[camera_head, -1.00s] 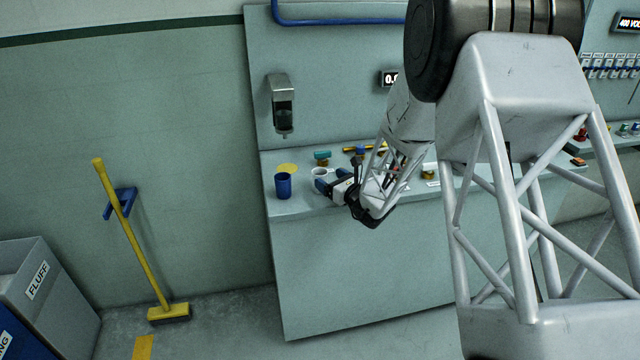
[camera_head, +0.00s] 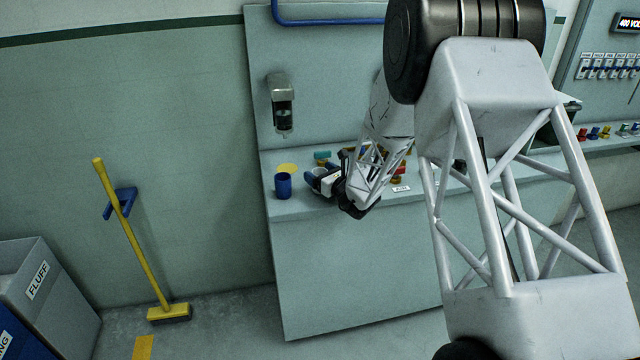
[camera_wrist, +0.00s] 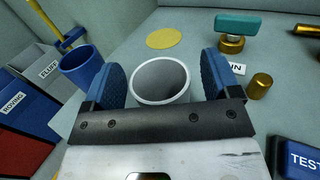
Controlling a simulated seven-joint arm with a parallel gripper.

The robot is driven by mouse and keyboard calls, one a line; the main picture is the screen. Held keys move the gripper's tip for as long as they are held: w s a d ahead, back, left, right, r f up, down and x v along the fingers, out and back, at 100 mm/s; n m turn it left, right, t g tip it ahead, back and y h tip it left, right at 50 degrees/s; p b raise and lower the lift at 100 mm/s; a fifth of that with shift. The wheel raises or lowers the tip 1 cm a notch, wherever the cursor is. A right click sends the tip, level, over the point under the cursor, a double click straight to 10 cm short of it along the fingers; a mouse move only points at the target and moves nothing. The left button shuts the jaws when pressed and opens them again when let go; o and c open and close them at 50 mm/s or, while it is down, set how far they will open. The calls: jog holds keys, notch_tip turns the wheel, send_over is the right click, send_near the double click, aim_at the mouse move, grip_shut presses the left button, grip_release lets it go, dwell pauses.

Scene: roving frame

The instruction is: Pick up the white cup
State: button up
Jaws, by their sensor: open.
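The white cup (camera_wrist: 160,82) stands upright on the counter, its round open mouth facing the wrist camera. My gripper (camera_wrist: 166,85) is open, with one blue fingertip pad on each side of the cup. A small gap shows between the cup and each pad in the wrist view. The cup's lower front is hidden behind the gripper's dark bar. In the head view my gripper (camera_head: 317,180) is low over the counter, and it mostly hides the cup there.
A blue cup (camera_head: 283,186) stands just left of my gripper. A yellow disc (camera_wrist: 163,38) lies behind. A teal-topped brass piece (camera_wrist: 234,30) and a brass cylinder (camera_wrist: 260,86) are to the right. The counter's front edge (camera_head: 330,208) is close by.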

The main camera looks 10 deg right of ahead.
jog(key=c, duration=1)
jog(key=shift+r, duration=0.75)
jog(key=s+r, duration=0.1)
jog(key=s, duration=0.4)
jog(key=s+r, duration=0.1)
jog(key=s, duration=0.4)
jog(key=s+r, duration=0.1)
jog(key=s, duration=0.5)
jog(key=shift+a+r, duration=0.25)
jog(key=shift+a, duration=0.05)
